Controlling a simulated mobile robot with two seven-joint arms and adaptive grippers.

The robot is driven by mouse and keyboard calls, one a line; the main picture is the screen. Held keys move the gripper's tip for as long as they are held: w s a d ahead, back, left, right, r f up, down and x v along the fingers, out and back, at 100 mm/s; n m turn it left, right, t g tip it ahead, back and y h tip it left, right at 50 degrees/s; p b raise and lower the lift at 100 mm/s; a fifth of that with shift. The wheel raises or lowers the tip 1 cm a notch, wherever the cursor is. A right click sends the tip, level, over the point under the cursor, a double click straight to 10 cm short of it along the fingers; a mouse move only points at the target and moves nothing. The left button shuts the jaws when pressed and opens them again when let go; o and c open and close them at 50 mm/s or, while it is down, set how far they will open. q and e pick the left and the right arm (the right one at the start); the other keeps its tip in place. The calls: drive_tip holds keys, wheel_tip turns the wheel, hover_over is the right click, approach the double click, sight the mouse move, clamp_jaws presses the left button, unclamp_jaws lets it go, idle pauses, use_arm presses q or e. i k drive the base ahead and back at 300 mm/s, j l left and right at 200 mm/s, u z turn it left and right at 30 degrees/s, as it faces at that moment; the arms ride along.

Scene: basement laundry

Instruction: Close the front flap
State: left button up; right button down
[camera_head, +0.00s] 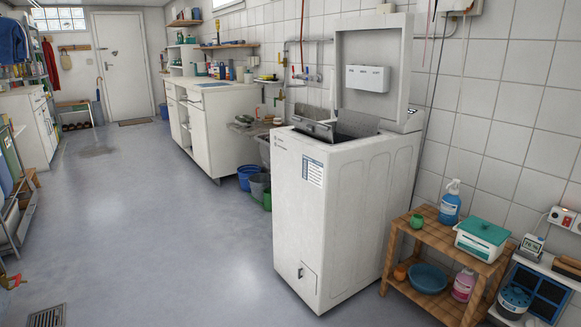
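A white top-loading washing machine (345,215) stands right of centre with its top lid (370,68) raised upright. In its top opening, a grey metal flap (314,128) stands tilted up at the front-left edge. A second grey flap (356,122) stands up behind it, towards the raised lid. The dark gap (343,135) of the opening shows between them. A small panel (308,277) low on the machine's face looks shut. Neither of my grippers is in view.
A wooden shelf stand (437,238) with a blue spray bottle (451,203) and a teal-lidded box (482,238) is close on the right. Buckets (259,185) and a sink counter (208,100) lie beyond the machine to the left. The grey floor (160,235) in front is clear.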

sight(323, 133)
drive_tip(key=i+j+u, duration=0.15)
drive_tip(key=i+u, duration=0.5)
drive_tip(key=i, duration=0.2)
